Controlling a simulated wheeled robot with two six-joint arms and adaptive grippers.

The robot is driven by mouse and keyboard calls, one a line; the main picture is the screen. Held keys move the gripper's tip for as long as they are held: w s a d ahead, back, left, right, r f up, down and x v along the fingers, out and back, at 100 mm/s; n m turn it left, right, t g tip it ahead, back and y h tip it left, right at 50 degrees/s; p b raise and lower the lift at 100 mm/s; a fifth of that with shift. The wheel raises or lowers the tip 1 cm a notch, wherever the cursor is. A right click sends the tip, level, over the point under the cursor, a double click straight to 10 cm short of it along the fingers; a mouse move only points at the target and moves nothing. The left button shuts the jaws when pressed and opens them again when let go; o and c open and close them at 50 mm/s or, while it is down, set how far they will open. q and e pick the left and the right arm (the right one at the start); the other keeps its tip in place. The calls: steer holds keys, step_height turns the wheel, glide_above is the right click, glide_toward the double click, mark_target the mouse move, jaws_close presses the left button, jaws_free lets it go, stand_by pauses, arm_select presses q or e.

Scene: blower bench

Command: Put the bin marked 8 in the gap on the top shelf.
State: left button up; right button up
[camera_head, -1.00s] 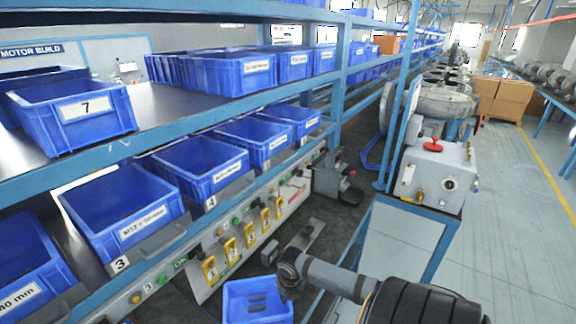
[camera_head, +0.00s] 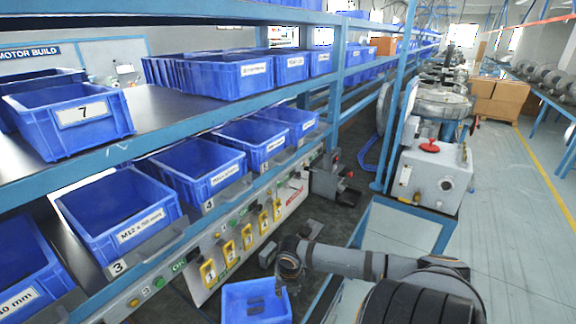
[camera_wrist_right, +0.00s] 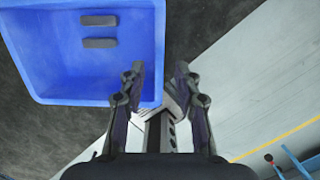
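A blue bin (camera_head: 240,292) sits low at the bottom middle of the head view, its marking not visible. Two small grey blocks show inside the bin (camera_wrist_right: 60,70) in the wrist view. My right gripper (camera_head: 288,280) is at the bin's right edge. In the wrist view my right gripper (camera_wrist_right: 160,82) is open, with the bin's near-right corner between its fingers; contact cannot be told. The top shelf (camera_head: 165,108) has a bare gap between the bin marked 7 (camera_head: 95,135) and a group of blue bins (camera_head: 240,82). My left gripper is out of view.
A lower shelf row holds several blue bins, including one above the label 3 (camera_head: 120,210). A blue upright post (camera_head: 338,75) stands right of the gap. A grey machine (camera_head: 432,175) with a red knob stands to the right. The aisle floor (camera_head: 510,220) is clear.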

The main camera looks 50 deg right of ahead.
steer(key=r, duration=0.2)
steer(key=r+p, duration=0.1)
steer(key=r, duration=0.1)
steer(key=r+p, duration=0.1)
steer(key=r, duration=0.1)
steer(key=shift+s+a, duration=0.3)
steer(key=shift+s, duration=0.05)
steer(key=shift+f, duration=0.1)
